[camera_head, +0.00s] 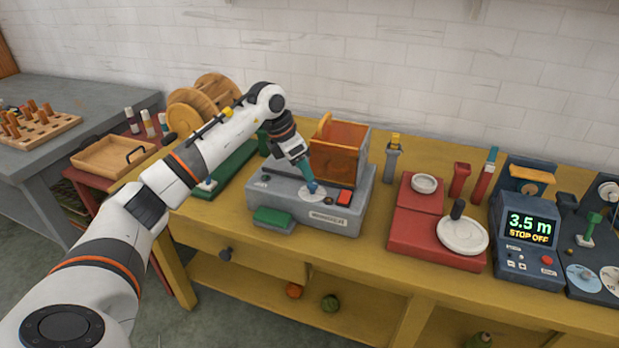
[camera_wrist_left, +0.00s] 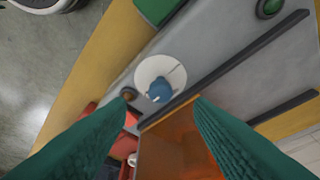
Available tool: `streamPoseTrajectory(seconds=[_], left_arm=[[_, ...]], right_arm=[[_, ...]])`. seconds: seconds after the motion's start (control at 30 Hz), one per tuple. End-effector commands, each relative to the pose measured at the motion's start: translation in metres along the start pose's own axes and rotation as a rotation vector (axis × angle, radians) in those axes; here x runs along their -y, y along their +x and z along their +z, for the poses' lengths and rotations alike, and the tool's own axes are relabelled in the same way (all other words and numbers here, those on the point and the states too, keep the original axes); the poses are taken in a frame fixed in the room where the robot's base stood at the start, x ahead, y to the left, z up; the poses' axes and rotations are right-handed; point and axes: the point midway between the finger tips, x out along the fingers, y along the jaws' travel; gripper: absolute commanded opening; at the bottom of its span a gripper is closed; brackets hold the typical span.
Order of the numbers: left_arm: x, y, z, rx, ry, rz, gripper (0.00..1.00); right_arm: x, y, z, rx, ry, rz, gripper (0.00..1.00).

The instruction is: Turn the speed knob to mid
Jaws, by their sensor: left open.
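The speed knob looks to be the small blue knob (camera_head: 313,187) on a white round dial (camera_head: 309,196) on top of the grey machine (camera_head: 300,212). In the left wrist view the blue knob (camera_wrist_left: 160,91) sits near the lower edge of the white dial (camera_wrist_left: 152,68), and a thin mark shows on the dial. My left gripper (camera_head: 306,178) points down over the dial. In the wrist view its two green fingers (camera_wrist_left: 161,100) are apart, with the knob just beyond and between their tips. I cannot tell whether they touch it. The dial's labels are too small to read.
An orange see-through box (camera_head: 338,155) stands on the machine close to the gripper. A red button (camera_head: 344,198) is right of the dial, and a green block (camera_head: 274,217) is in front. A display (camera_head: 530,227) reads "3.5 m STOP OFF". A red scale-like unit (camera_head: 425,238) stands right.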

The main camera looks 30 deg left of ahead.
Motion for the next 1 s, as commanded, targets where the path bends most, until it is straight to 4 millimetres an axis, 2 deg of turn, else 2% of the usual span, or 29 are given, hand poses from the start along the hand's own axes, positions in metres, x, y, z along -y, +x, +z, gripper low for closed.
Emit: streamPoseTrajectory(seconds=[0.1,0.3,0.67,0.7,0.77,0.97,1.0], left_arm=[[-0.001,0.023,0.000,0.001,-0.001,0.003,0.48],[0.000,0.047,0.000,0.000,-0.002,0.003,0.48],[0.000,0.053,0.000,-0.001,0.000,0.000,0.48],[0.000,0.053,0.000,-0.001,0.000,0.000,0.46],[0.000,0.053,0.000,-0.001,0.000,0.001,0.36],[0.000,0.053,0.000,-0.001,0.000,0.001,0.04],[0.000,0.053,0.000,-0.001,-0.001,0.001,0.03]], right_arm=[[0.001,-0.001,0.004,0.006,0.000,-0.001,0.36],[-0.001,-0.002,0.010,0.015,0.001,0.001,0.36],[-0.009,-0.002,0.012,0.018,0.001,0.011,0.36],[-0.009,-0.002,0.012,0.018,0.001,0.011,0.36],[-0.009,-0.002,0.012,0.018,0.001,0.011,0.36],[-0.008,-0.002,0.011,0.017,0.000,0.010,0.36],[-0.007,-0.002,0.011,0.017,0.000,0.009,0.36]])
